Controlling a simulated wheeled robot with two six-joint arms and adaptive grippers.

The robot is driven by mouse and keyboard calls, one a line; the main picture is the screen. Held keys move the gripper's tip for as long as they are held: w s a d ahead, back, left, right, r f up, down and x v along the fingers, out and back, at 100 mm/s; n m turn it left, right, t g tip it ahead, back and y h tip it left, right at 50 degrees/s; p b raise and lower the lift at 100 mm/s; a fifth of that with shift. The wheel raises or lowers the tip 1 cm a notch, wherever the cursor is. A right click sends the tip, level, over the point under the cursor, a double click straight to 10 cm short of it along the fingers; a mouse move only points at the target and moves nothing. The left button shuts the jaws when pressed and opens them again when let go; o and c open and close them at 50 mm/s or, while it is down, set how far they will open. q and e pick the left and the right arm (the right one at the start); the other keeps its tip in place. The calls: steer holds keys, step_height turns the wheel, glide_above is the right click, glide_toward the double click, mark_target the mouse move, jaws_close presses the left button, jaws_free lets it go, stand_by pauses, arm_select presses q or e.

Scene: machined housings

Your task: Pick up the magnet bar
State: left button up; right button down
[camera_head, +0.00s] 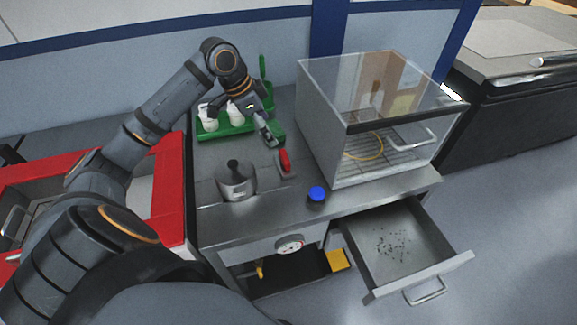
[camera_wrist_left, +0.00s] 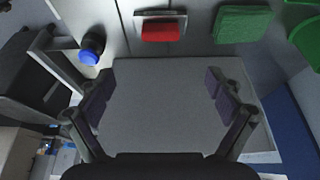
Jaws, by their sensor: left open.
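The likely magnet bar, a red block (camera_head: 285,160) on a thin grey base, lies on the steel bench. In the left wrist view the same red block (camera_wrist_left: 160,27) shows at the top middle, ahead of the fingers. My left gripper (camera_head: 270,138) hangs over the bench just behind the red block and points down. In the left wrist view my left gripper (camera_wrist_left: 158,84) has its fingers wide apart with nothing between them. My right gripper is not in view.
A steel pot (camera_head: 236,183) and a blue-capped jar (camera_head: 317,195) stand at the bench front. A green tray (camera_head: 213,127) with white bottles is at the back. A clear-walled box (camera_head: 330,130) stands right. An open drawer (camera_head: 405,250) juts out below.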

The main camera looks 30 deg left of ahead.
mark_target(284, 156)
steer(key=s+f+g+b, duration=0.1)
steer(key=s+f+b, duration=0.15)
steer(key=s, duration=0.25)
arm_select(q)
steer(key=x, duration=0.2)
steer(key=p+x, duration=0.1)
steer(key=x, duration=0.5)
steer(key=shift+a+f, duration=0.25)
steer(key=shift+f, duration=0.25)
steer(key=shift+d+f, duration=0.1)
steer(key=p+x, duration=0.1)
steer(key=x, duration=0.3)
steer(key=shift+s+d, duration=0.1)
steer(key=shift+s, duration=0.05)
steer(key=shift+w+f, duration=0.2)
steer(key=shift+f, duration=0.2)
steer(key=shift+s, duration=0.1)
steer(key=shift+c, duration=0.6)
steer(key=c, duration=1.2)
steer(key=shift+r, duration=0.1)
steer(key=shift+c, duration=0.8)
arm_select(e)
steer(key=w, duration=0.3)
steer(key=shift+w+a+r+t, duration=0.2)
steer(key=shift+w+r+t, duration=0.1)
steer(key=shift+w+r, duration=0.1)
